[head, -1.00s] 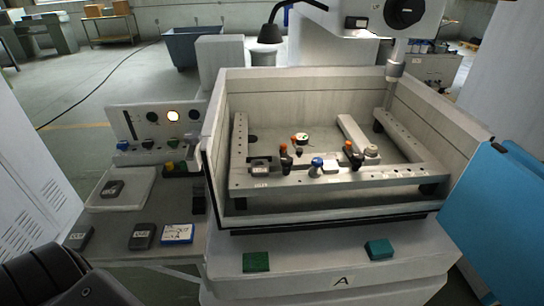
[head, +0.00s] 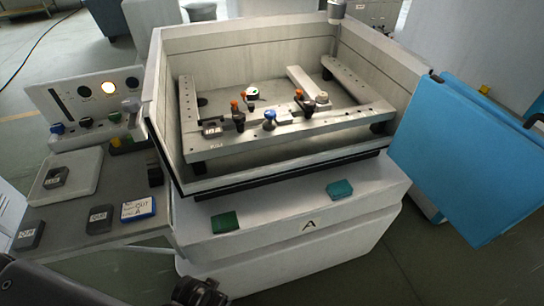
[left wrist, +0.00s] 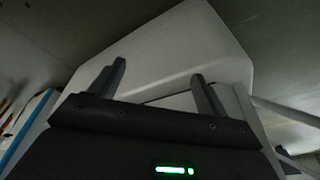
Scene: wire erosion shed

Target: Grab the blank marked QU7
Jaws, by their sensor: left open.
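Several dark grey blanks with small pale labels are on the left side in the head view. One blank (head: 56,177) lies on a white tray (head: 82,160), one (head: 100,219) lies beside a white and blue card (head: 138,209), and one (head: 28,234) lies at the far left. Another dark labelled block (head: 212,128) sits on the clamping frame inside the machine tank. I cannot surely read which label says QU7. My left gripper (left wrist: 159,70) is open and empty in the left wrist view, with a pale surface beyond its fingers. My right gripper is not in view.
The open machine tank (head: 170,150) has raised walls right of the side table (head: 60,215). A blue panel (head: 465,160) stands at the right. Clamps and knobs crowd the frame.

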